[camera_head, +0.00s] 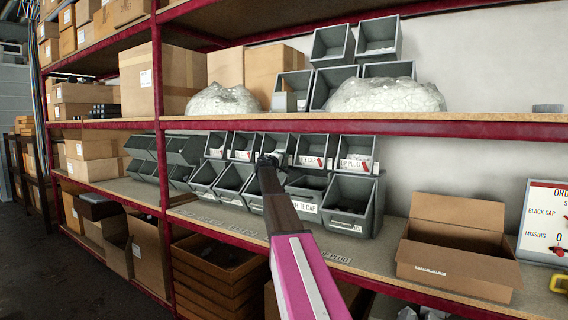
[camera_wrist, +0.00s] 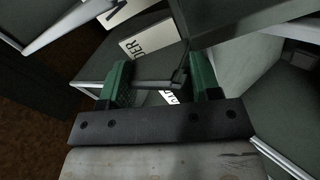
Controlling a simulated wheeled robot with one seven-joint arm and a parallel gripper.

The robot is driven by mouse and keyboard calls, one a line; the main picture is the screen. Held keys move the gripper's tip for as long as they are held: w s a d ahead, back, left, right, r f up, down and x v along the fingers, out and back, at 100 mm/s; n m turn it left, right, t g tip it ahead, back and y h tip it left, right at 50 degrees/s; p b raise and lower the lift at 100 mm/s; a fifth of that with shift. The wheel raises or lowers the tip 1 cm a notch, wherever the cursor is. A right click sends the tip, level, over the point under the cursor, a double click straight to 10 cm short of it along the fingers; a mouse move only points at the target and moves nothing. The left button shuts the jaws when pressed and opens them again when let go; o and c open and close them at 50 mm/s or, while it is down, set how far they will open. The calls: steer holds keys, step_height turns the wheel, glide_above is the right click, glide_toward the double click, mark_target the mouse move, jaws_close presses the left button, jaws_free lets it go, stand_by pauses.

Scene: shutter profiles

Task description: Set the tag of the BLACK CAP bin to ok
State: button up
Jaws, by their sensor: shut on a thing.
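Grey bins stand in two rows on the middle shelf in the head view. A front bin (camera_head: 348,207) at the right end has a small label, and the bin left of it reads "WHITE CAP" (camera_head: 305,206). Whether this bar is part of a tag is unclear. A white label (camera_wrist: 150,38) ending in "DER" lies beyond.
An open cardboard box (camera_head: 460,250) stands right of the bins. A sign (camera_head: 545,220) at the right edge reads "BLACK CAP" and "MISSING 0". Grey bin walls (camera_wrist: 260,20) crowd close around my gripper.

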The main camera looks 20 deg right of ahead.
steer(key=shift+w+a+n, duration=0.2)
steer(key=shift+w+n, duration=0.05)
steer(key=shift+n, duration=1.1)
steer(key=shift+w+a+n, duration=0.15)
steer(key=shift+w+n, duration=0.05)
steer(key=shift+n, duration=1.2)
steer(key=shift+w+a+n, duration=0.2)
steer(key=shift+w+n, duration=0.05)
steer(key=shift+n, duration=1.1)
steer(key=o, duration=0.9)
steer(key=shift+a, duration=0.1)
steer(key=v, duration=1)
steer(key=shift+s+a, duration=0.25)
steer(key=shift+s, duration=0.05)
